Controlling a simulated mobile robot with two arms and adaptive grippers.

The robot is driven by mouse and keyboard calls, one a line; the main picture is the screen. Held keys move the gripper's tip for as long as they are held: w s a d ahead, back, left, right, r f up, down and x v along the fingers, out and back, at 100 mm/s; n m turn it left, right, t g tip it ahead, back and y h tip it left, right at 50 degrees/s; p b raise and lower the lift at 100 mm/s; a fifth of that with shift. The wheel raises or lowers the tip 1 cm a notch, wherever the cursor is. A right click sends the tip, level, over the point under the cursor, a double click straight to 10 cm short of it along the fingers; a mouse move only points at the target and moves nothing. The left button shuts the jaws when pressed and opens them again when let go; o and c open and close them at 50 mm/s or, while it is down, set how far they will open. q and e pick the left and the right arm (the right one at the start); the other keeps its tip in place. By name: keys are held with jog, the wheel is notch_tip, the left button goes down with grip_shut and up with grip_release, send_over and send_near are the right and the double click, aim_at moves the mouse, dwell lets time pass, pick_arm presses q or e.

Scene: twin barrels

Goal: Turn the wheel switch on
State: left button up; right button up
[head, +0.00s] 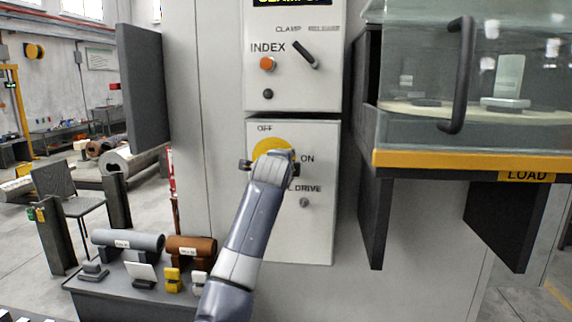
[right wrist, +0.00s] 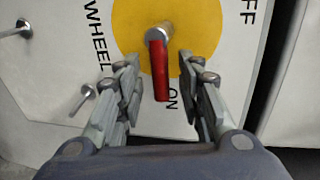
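The wheel switch is a red lever handle (right wrist: 158,70) on a yellow disc (right wrist: 128,22) on the light panel. In the right wrist view the handle runs from its pivot down towards the printed word ON. My right gripper (right wrist: 159,66) is open, with one finger on each side of the handle and gaps visible between them. In the head view my right arm covers the handle and much of the yellow disc (head: 262,147); OFF is printed above it and ON to its right. My left gripper is not in view.
A panel above holds an orange INDEX button (head: 267,63) and a black clamp lever (head: 305,54). A glass-fronted load box (head: 470,159) juts out at the right. A low table (head: 135,300) with rollers and small blocks stands at the lower left.

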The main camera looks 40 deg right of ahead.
jog(key=v, duration=0.6)
dwell(0.5)
